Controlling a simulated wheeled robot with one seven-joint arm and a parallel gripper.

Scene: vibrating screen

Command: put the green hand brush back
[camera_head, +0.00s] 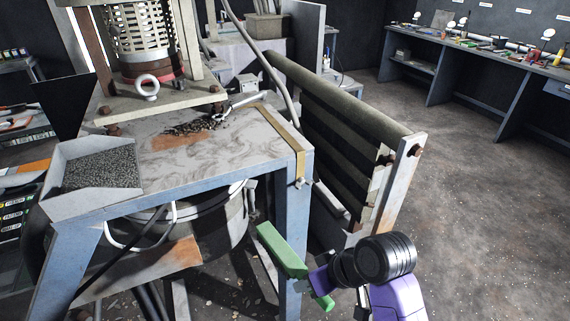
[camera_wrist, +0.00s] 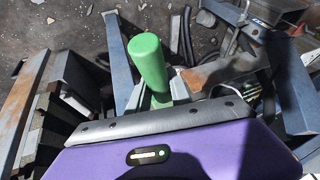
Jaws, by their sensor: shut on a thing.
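The green hand brush (camera_head: 282,250) is in my gripper (camera_head: 312,281), off the floor, in front of the table's right front leg in the head view. Its long green part slants up and left from the jaws, and a small green piece shows below them. In the wrist view the brush's rounded green end (camera_wrist: 148,60) sticks out past my gripper (camera_wrist: 162,98), whose fingers are shut around it. The bristles cannot be made out in either view.
The blue-framed machine table (camera_head: 225,158) carries dark granules (camera_head: 190,128) and a grey tray of granules (camera_head: 100,170). A slatted side panel with a roller (camera_head: 340,95) stands at its right. Open floor (camera_head: 490,220) lies further right, before a workbench (camera_head: 480,55).

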